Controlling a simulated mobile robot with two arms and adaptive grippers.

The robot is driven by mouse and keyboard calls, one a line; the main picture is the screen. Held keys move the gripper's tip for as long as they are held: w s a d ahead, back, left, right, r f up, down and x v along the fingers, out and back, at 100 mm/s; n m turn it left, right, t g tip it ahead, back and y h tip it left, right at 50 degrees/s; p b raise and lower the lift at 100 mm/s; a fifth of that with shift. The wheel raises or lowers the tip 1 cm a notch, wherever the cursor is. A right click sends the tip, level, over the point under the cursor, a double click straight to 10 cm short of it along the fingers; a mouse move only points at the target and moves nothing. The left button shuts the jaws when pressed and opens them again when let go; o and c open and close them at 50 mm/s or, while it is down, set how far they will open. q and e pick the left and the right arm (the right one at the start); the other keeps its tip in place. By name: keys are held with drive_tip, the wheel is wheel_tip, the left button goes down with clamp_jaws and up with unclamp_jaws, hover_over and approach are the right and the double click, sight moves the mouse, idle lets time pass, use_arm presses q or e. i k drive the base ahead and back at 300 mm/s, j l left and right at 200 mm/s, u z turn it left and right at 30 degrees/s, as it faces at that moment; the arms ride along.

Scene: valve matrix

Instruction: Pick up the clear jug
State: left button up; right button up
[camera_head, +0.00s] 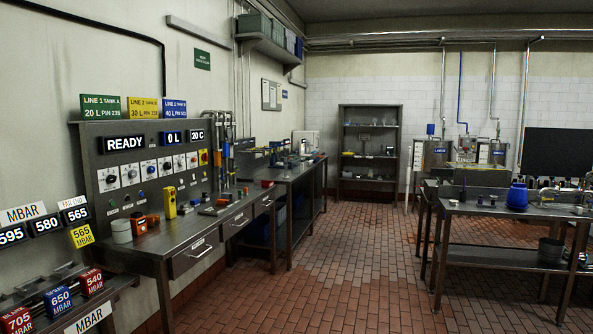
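I cannot make out a clear jug for certain in the head view. Several small pale or glassy items stand on the far shelf rack (343,140), too small to tell apart. A blue container (517,196) stands on the metal table (470,208) at the right; it is not clear. Neither of my grippers is in view.
A control bench (150,240) with a dial panel (110,150) runs along the left wall, and a second bench (290,173) continues behind it. Metal tanks (435,155) stand at the back right. The brick floor (330,270) between the benches and the right table is clear.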

sight(295, 165)
drive_tip(key=i+z, duration=0.3)
drive_tip(key=i, duration=0.6)
drive_tip(key=i+l, duration=0.1)
drive_tip(key=i, duration=2.15)
drive_tip(key=i+l, duration=0.15)
drive_tip(key=i, duration=2.15)
drive_tip(key=i+l, duration=0.1)
drive_tip(key=i, duration=2.15)
